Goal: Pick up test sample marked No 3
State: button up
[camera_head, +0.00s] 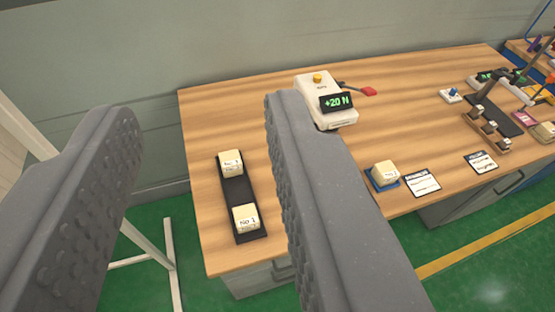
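My gripper (203,103) is open and empty, its two grey ridged fingers large in the foreground, above and in front of the table. Between the fingers, a black tray (239,191) lies near the table's left end with two cream foam blocks on it. The far block (231,163) has a small label that seems to read No 3, but it is too small to be sure. The near block (246,218) is marked No 1. Another cream block (384,173) sits on a blue pad right of the right finger; its label is unreadable.
The wooden table (225,115) is clear around the tray. A white force gauge (318,88) showing +20 N stands behind the right finger. Two printed cards (422,183) and a rack of small blocks (489,129) are farther right. A white frame (150,245) stands at lower left.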

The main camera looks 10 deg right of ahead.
aim_at(231, 162)
jog(key=z, duration=0.3)
jog(key=i, duration=1)
jog(key=u, duration=0.1)
